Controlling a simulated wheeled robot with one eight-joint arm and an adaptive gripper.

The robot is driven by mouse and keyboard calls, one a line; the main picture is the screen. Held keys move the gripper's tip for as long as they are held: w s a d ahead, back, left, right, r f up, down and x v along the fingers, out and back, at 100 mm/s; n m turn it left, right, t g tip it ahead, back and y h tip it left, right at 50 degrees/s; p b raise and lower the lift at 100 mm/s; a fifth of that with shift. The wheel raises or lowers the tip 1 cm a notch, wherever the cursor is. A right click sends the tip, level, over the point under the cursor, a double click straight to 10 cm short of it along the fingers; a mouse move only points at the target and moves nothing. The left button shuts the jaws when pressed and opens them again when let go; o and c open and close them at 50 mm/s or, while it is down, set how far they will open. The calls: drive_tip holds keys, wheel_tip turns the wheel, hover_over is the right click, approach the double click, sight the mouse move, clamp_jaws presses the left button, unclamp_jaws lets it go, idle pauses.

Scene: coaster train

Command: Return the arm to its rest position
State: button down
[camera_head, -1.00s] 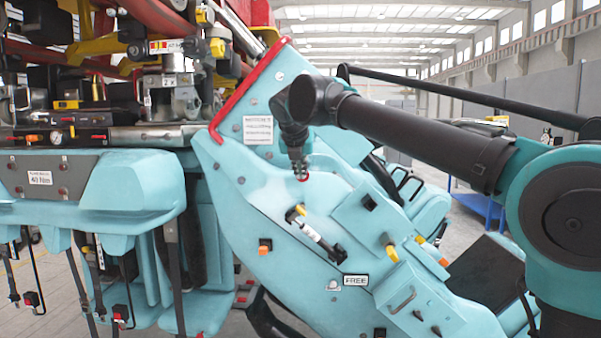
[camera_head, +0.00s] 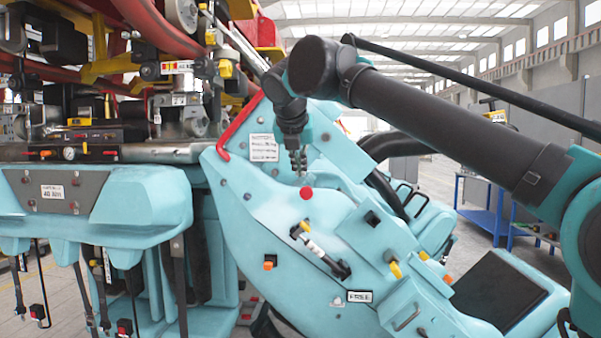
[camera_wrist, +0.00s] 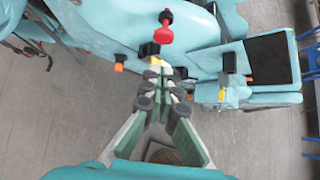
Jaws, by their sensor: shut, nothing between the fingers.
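My gripper (camera_head: 299,165) is shut and empty in the head view. It points down in front of the upper part of the teal side panel (camera_head: 275,205) of the coaster train. A red round knob (camera_head: 306,193) is just below its fingertips; whether they touch cannot be told. In the wrist view my gripper (camera_wrist: 163,80) has its fingers together, with the red knob (camera_wrist: 165,28) beyond the tips. A black-and-yellow lever (camera_head: 320,250) with a pale shaft is fixed on the panel below. My arm reaches in from the right.
A white label plate (camera_head: 264,148) and a red-edged bar (camera_head: 238,128) are left of my gripper. A teal box with a handle (camera_head: 407,318) juts out at lower right. A blue workbench (camera_head: 485,222) stands behind at right.

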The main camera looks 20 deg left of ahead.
idle(0.7)
drive_tip(key=w+d+f+m+g+h, duration=0.1)
drive_tip(key=w+d+f+m, duration=0.35)
drive_tip(key=d+f, duration=0.2)
drive_tip(key=w+d+f+m, duration=0.3)
drive_tip(key=d+f+m, duration=0.25)
drive_tip(key=f, duration=0.25)
drive_tip(key=d+f+m+g+h, duration=0.1)
drive_tip(key=d+f+m+g, duration=0.1)
drive_tip(key=d+f+m, duration=1.1)
drive_tip(key=s+d+f+m, duration=0.7)
drive_tip(key=s+d+f, duration=0.3)
drive_tip(key=f, duration=0.4)
drive_tip(key=s+d+f+m+g, duration=0.1)
drive_tip(key=s+d+f+m, duration=0.7)
drive_tip(key=f, duration=0.6)
drive_tip(key=shift+s+d, duration=0.9)
drive_tip(key=shift+s, duration=0.15)
